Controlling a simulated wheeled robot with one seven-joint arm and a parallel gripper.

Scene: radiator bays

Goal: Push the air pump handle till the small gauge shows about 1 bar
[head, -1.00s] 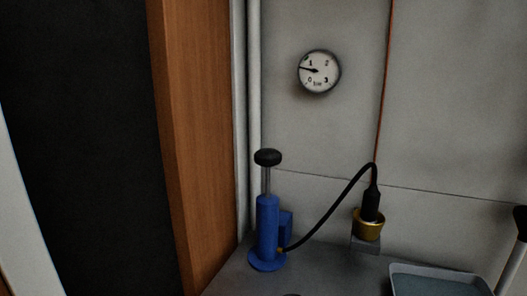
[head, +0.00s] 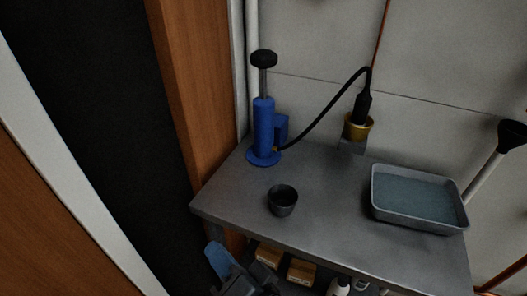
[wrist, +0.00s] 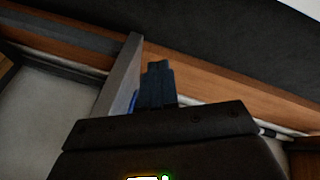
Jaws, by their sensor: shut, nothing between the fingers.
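The blue air pump (head: 264,128) stands upright on the grey bench at its back left. Its black handle knob (head: 264,59) is up on an extended metal rod. A black hose (head: 325,108) arches from the pump to a black connector in a brass fitting (head: 357,128). The small gauge is out of both current views. My gripper (wrist: 157,68) is shut and empty in the wrist view. In the head view it shows at the bottom, below the bench's front left edge, well apart from the pump.
A dark cup (head: 283,201) stands on the bench (head: 325,225) in front of the pump. A grey tray (head: 417,199) lies at the right. Boxes (head: 301,270) and a white bottle (head: 339,287) are below the bench. A wooden post (head: 195,95) rises at the left.

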